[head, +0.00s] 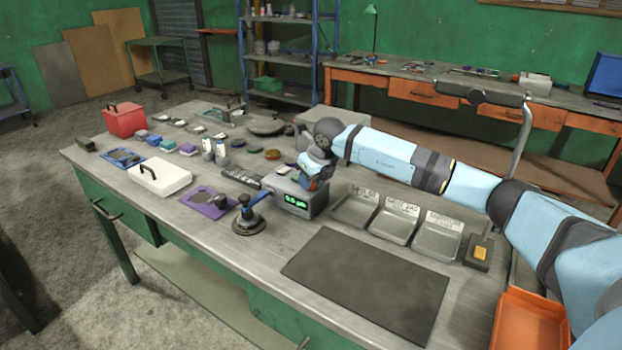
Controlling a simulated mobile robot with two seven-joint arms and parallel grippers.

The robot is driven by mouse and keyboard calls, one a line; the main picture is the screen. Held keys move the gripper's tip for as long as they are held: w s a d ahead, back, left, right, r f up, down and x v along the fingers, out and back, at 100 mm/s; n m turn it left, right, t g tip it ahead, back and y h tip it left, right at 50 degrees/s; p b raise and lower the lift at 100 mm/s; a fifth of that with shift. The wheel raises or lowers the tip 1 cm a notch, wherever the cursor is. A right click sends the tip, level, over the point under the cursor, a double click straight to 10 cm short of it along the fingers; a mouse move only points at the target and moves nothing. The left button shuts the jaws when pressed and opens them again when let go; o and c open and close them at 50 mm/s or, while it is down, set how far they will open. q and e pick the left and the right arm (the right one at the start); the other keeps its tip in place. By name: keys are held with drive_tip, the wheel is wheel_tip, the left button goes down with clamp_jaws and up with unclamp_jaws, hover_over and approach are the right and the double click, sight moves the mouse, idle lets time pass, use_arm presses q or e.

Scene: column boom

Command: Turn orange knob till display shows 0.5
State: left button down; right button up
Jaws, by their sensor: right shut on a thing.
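A grey box with a display (322,205) stands in the middle of the workbench. Its lit display (296,201) shows small green characters that look like 0.5 with a unit after them. My right gripper (315,178) comes down onto the top of the box from the right arm and is shut at the orange knob. The gripper hides nearly all of the knob, so its pointer cannot be seen. My left gripper is not in view.
Three metal trays (400,222) stand right of the box under my right arm. A dark mat (368,283) lies in front, flat and clear. A blue-handled stand (248,222) is close on the left, beside a purple mat (205,203). An orange bin (530,322) is at lower right.

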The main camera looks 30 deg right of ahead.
drive_tip(key=o, duration=0.9)
drive_tip(key=shift+o, duration=0.2)
drive_tip(key=shift+r, duration=0.1)
drive_tip(key=v, duration=1.3)
drive_tip(key=shift+s+r+p, duration=0.15)
drive_tip(key=shift+r+p, duration=0.15)
